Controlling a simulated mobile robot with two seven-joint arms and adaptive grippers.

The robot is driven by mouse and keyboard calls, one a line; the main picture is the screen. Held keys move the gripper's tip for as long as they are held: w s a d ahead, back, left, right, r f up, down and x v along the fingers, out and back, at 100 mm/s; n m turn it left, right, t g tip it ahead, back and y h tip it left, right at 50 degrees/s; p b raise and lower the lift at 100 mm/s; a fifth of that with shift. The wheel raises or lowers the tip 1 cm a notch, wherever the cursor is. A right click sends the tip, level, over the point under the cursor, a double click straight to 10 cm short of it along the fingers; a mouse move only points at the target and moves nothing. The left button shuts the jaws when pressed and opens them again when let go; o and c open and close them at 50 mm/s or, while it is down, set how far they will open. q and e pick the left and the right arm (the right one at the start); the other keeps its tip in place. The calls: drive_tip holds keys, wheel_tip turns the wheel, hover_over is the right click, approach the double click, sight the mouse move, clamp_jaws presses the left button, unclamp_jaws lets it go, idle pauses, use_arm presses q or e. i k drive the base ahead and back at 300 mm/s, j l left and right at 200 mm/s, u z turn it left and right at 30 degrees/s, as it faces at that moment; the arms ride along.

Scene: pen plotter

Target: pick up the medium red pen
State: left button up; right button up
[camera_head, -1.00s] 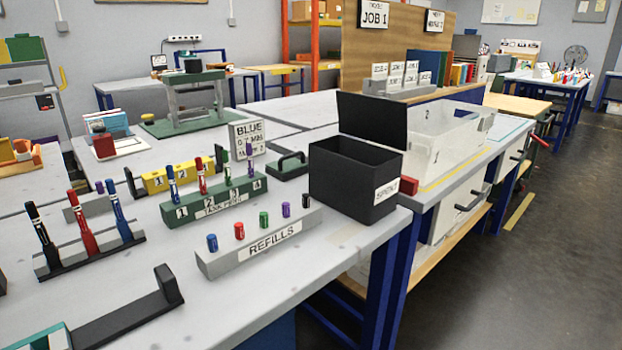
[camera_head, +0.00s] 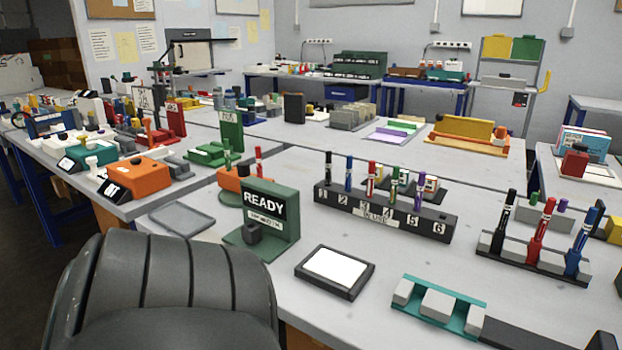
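Several red pens show, and I cannot tell from the labels which is the medium one. One red pen (camera_head: 371,178) stands upright in the black numbered rack (camera_head: 339,203), between a blue pen (camera_head: 349,172) and a green pen (camera_head: 394,185). A larger red pen (camera_head: 542,230) stands tilted in the dark rack (camera_head: 518,256) at the right, between a black pen (camera_head: 503,221) and a blue pen (camera_head: 581,243). Another red pen (camera_head: 259,162) stands upright behind the green READY stand (camera_head: 283,218). Neither of my grippers is in view.
A black-framed white pad (camera_head: 335,268) and a teal tray (camera_head: 409,303) with grey blocks lie on the near table. A grey tray (camera_head: 181,219) lies at the left. Bare tabletop lies between pad and racks.

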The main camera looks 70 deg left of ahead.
sight(371, 175)
drive_tip(key=u, duration=1.65)
drive_tip(key=j, duration=0.3)
drive_tip(key=k+u, duration=0.05)
